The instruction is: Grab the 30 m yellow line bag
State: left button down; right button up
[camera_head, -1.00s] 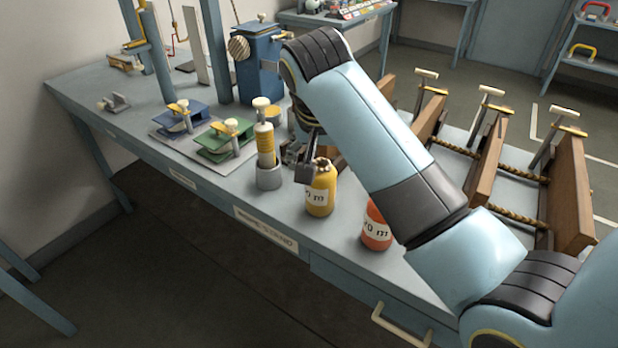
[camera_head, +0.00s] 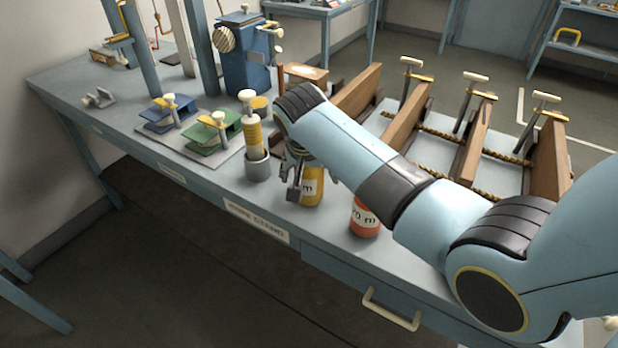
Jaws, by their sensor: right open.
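The yellow line bag (camera_head: 312,192) stands upright on the workbench near its front edge. Its upper part is hidden behind my right gripper, and only the "m" of its label shows. My right gripper (camera_head: 311,184) points down over the bag, open, with one finger in front of its left side and the other near its right side. I cannot tell whether the fingers touch it. A red-orange line bag (camera_head: 364,217) with a partly hidden label stands to the right, beside my forearm. My left gripper is not in view.
A grey holder (camera_head: 258,168) with a yellow-and-white cylinder stands just left of the yellow bag. Green (camera_head: 212,134) and blue clamps lie farther left. Wooden boards joined by rope (camera_head: 440,137) fill the right side behind my arm. The bench's left front strip is clear.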

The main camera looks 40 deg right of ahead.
jog(key=shift+c, duration=0.3)
jog(key=c, duration=1.6)
jog(key=shift+o, duration=0.2)
jog(key=shift+r, duration=0.15)
